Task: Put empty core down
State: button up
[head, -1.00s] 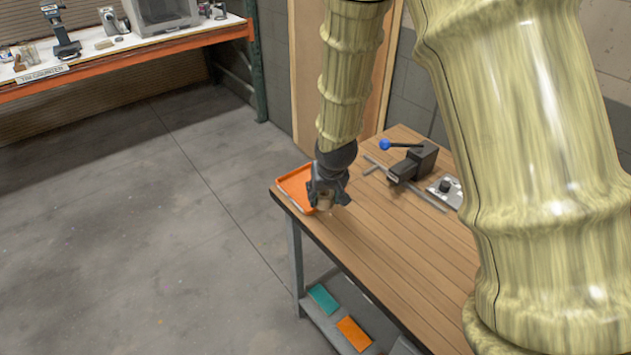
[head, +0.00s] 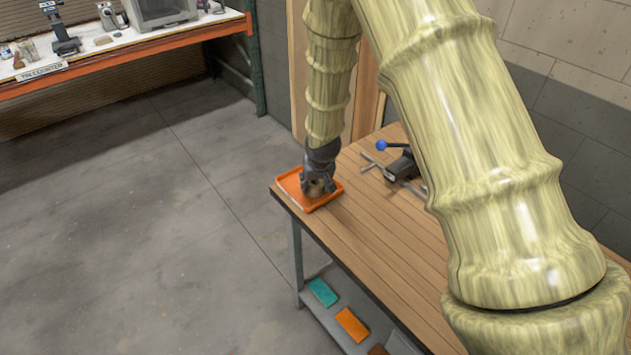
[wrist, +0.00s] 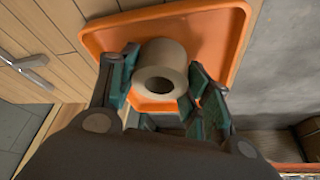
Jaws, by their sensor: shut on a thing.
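The empty core (wrist: 163,68) is a short, thick-walled brown cardboard tube with a dark hole through it. It shows in the wrist view between my gripper's fingers. My gripper (wrist: 160,90) is shut on it. In the head view my gripper (head: 319,187) points down over the orange tray (head: 325,200) at the table's far left corner, and the core there is a small brown patch. The orange tray also shows in the wrist view (wrist: 228,30), behind the core. I cannot tell whether the core touches the tray floor.
A dark clamp tool with a blue knob (head: 381,146) stands on the wooden table (head: 375,225) right of the tray. A teal piece (head: 323,292) and an orange piece (head: 352,325) lie on the lower shelf. A workbench (head: 130,45) stands at the back left. The table's front is clear.

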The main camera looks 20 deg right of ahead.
jog(key=shift+f, duration=0.15)
jog(key=shift+f, duration=0.15)
jog(key=o, duration=0.8)
jog(key=shift+b+v, duration=1.3)
jog(key=shift+v, duration=4.85)
jog(key=shift+a, duration=0.1)
